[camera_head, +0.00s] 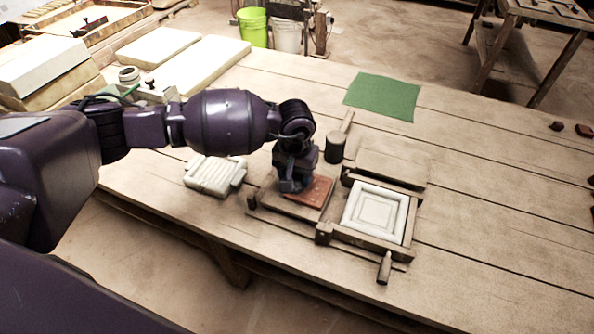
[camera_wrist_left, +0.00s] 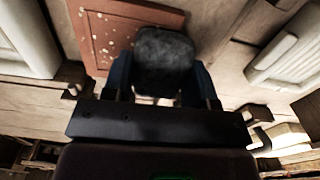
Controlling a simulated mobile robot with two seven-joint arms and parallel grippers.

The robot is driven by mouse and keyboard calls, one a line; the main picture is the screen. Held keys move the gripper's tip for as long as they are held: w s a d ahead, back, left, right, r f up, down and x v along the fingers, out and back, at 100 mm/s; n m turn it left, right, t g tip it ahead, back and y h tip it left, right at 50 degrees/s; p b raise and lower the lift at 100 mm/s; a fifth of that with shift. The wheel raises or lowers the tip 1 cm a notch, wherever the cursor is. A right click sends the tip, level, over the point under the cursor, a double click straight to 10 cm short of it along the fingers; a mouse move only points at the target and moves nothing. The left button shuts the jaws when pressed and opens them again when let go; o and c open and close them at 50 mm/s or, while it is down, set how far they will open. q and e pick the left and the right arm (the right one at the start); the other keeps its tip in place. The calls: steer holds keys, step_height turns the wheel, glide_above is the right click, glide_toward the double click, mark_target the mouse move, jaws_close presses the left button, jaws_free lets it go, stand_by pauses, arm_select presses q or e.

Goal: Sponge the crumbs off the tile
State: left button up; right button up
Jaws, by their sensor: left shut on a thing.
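The tile (camera_head: 318,190) is a flat reddish-brown square on a wooden board of the press. In the left wrist view the tile (camera_wrist_left: 97,32) carries several pale crumbs on its visible left part. My left gripper (camera_head: 290,186) is over the tile's left side, pointing down. It is shut on a dark grey sponge (camera_wrist_left: 163,50), which shows between its fingers in the left wrist view. The sponge covers part of the tile there. I cannot tell whether it touches the tile. My right gripper is not in view.
The press's wooden frame with a white mould (camera_head: 375,212) stands right of the tile, its handle (camera_head: 384,267) towards the front. A white ribbed block (camera_head: 214,175) lies left. A green cloth (camera_head: 382,96) lies further back. The table's right side is largely clear.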

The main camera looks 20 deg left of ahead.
arm_select(q)
steer(key=shift+s, duration=0.15)
steer(key=shift+s, duration=0.6)
steer(key=shift+d+f, duration=0.1)
steer(key=shift+d, duration=0.05)
steer(key=shift+d, duration=0.1)
steer(key=shift+d, duration=0.5)
steer(key=shift+d, duration=0.1)
steer(key=shift+w+d, duration=0.2)
steer(key=shift+d, duration=0.3)
